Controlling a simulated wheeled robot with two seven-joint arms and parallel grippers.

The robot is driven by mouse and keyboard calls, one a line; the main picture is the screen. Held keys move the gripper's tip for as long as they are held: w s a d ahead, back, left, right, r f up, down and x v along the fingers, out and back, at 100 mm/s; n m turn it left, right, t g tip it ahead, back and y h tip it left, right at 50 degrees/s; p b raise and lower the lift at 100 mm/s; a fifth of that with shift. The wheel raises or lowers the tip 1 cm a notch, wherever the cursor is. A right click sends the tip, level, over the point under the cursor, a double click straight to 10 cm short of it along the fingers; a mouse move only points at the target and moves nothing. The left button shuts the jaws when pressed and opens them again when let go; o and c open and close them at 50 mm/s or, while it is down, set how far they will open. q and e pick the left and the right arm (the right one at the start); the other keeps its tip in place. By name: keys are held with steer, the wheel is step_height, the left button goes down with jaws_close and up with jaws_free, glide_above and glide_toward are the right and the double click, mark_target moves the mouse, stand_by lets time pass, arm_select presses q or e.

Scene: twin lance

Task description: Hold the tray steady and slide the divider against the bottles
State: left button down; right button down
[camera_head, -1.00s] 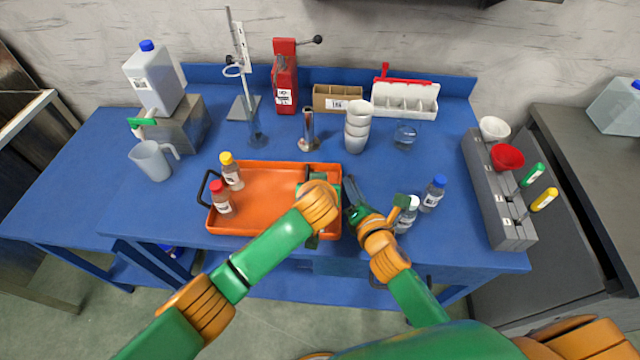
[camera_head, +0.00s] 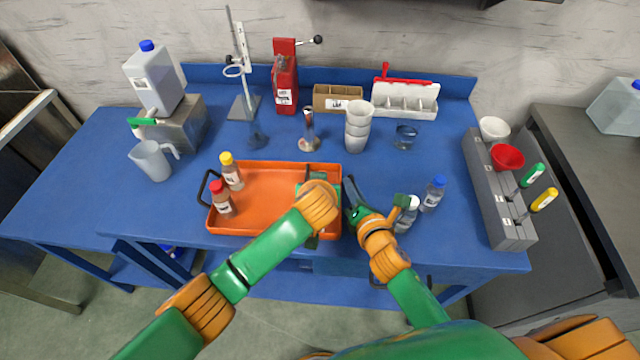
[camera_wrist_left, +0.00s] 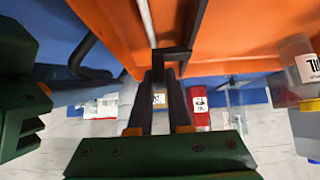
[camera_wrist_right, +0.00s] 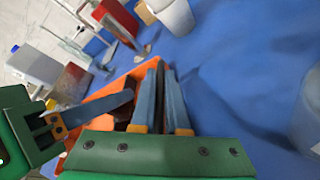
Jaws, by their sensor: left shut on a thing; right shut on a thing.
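The orange tray (camera_head: 270,212) lies on the blue bench. A red-capped bottle (camera_head: 222,202) and a yellow-capped bottle (camera_head: 232,174) stand upright at its left end. My left gripper (camera_head: 312,180) is over the tray's right part, mostly hidden by its own wrist. In the left wrist view its jaws (camera_wrist_left: 168,72) are shut on the divider's dark grip (camera_wrist_left: 174,52). The divider is well to the right of the bottles, apart from them. My right gripper (camera_head: 350,188) is shut at the tray's right edge, on what seems its right handle, hidden between the fingers (camera_wrist_right: 166,75).
Two bottles, one blue-capped (camera_head: 433,193), stand just right of my right gripper. Stacked cups (camera_head: 357,128), a stand (camera_head: 240,85) and a red device (camera_head: 285,85) are behind the tray. A jug (camera_head: 151,160) stands left. Tray floor between divider and bottles is clear.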

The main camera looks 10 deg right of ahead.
arm_select(q)
steer(key=w+a, duration=0.1)
steer(key=a, duration=0.4)
steer(key=w+a, duration=0.2)
steer(key=a, duration=0.3)
steer(key=w+a, duration=0.1)
steer(key=a, duration=0.4)
steer(key=shift+w+a, duration=0.15)
steer(key=shift+a, duration=0.25)
steer(key=c, duration=0.8)
jaws_free()
steer(key=shift+c, duration=0.2)
steer(key=v, duration=1.2)
arm_select(e)
steer(key=c, duration=0.8)
jaws_free()
steer(key=shift+c, duration=0.2)
